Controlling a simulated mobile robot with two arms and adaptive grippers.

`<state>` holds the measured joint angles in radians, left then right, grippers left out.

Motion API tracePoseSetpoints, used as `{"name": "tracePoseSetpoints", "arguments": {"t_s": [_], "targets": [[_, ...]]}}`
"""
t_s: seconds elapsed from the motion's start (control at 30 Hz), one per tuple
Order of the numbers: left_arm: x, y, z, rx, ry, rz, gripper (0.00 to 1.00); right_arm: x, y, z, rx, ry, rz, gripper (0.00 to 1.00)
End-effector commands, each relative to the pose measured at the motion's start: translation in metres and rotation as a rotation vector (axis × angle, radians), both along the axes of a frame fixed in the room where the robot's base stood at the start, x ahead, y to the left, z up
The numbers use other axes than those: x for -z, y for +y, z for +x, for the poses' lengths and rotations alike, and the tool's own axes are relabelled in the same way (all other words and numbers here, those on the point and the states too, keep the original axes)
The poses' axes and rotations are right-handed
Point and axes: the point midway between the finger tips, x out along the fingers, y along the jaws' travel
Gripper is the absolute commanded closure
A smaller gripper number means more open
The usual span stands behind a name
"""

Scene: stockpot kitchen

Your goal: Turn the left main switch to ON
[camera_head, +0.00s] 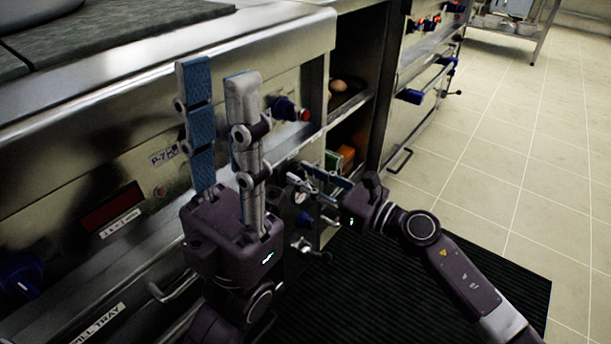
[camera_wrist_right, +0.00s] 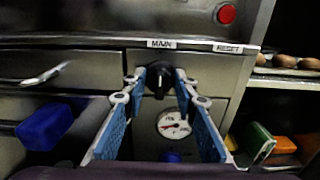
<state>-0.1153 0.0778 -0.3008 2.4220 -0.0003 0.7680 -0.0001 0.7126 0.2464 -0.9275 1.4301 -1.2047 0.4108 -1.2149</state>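The main switch is a black knob (camera_wrist_right: 159,80) under a white MAIN label (camera_wrist_right: 161,44) in the right wrist view. It sits on a steel front panel, and its set position cannot be read. My right gripper (camera_wrist_right: 160,90) has its two blue-padded fingers apart, one on each side of the knob; contact is not clear. In the head view my right gripper (camera_head: 299,178) reaches the panel from the right, and the knob is not clearly visible there. My left gripper (camera_head: 217,80) stands upright in front of the cooker, its fingers apart with nothing between them.
A dial gauge (camera_wrist_right: 173,125) sits below the knob, and a RESET label (camera_wrist_right: 228,48) is to its right. A red button (camera_wrist_right: 227,14) is above. A blue handle (camera_wrist_right: 44,127) is at left. An open shelf (camera_head: 349,103) lies right of the panel; a black mat (camera_head: 440,285) covers the floor.

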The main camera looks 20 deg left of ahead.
Motion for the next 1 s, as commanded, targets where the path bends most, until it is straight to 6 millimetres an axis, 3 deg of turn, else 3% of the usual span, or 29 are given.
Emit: {"name": "tracePoseSetpoints", "arguments": {"t_s": [0.17,0.57,1.0], "targets": [[0.000,0.000,0.000,0.000,0.000,0.000,0.72,0.000,0.000,0.000,0.000,0.000,0.000,0.98],[-0.004,0.001,0.000,0.001,0.014,-0.005,0.72,-0.002,0.000,0.000,0.000,0.081,0.029,0.98],[0.015,0.005,-0.003,0.007,0.137,-0.011,0.72,-0.003,-0.001,0.002,0.001,0.427,0.154,0.98]]}}
